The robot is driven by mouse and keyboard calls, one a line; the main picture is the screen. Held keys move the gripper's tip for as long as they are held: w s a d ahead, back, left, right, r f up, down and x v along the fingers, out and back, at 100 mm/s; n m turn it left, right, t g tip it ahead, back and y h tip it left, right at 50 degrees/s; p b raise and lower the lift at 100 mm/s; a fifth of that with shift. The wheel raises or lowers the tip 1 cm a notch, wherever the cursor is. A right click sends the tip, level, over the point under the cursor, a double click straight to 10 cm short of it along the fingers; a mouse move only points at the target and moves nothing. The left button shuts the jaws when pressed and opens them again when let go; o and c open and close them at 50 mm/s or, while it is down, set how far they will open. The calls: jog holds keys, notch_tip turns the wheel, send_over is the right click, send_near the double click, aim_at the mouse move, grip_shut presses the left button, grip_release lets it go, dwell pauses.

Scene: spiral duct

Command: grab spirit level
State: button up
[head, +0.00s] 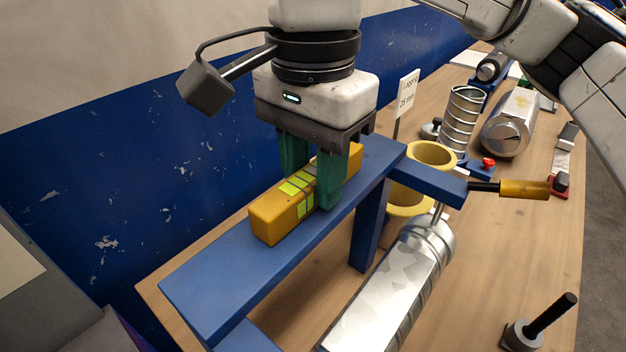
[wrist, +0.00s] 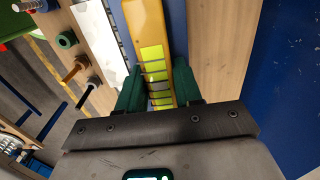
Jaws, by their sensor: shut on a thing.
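The spirit level (head: 275,218) is a yellow-orange bar with bright yellow-green patches. It lies along the top of a blue beam (head: 215,290) in the head view. My gripper (head: 312,190) points down over it, with its green fingers on either side of its middle, shut on it. In the wrist view the level (wrist: 147,25) runs lengthwise between the green fingers (wrist: 158,88). I cannot tell whether the level is clear of the beam or resting on it. Its far end is partly hidden behind a finger in the head view.
A silver duct (head: 385,295) lies beside the beam on the wooden table (head: 500,240). Yellow rings (head: 432,155), a crank with a wooden handle (head: 525,189), a coil (head: 462,120) and a small sign (head: 408,90) stand to the right. A blue wall (head: 110,170) is close on the left.

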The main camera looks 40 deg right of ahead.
grip_shut()
jog(key=shift+r, duration=0.1)
